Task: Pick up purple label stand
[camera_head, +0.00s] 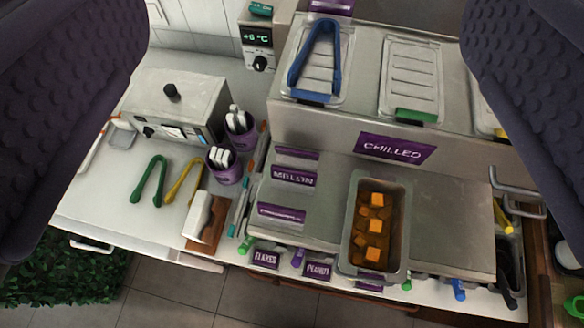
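Several purple label stands show in the head camera view. One reading MELON (293,177) stands on the steel counter left of the steel pan, with a blank-looking purple stand (297,154) behind it and another (281,213) in front, its text hard to read. A larger CHILLED label (394,148) is on the steel unit's front face. FLAKES (266,259) and PEANUT (317,270) labels sit along the front edge. Another purple label (332,6) is partly cut off at the top. My gripper (300,110) is open and empty, its dark padded fingers wide apart at the upper left and right.
A steel pan of orange cubes (351,235) stands right of the labels. Blue tongs (315,60) lie on a lid behind. Green tongs (149,181), yellow tongs (184,182), purple cups (224,165) and a wooden block with a white piece (205,220) are left.

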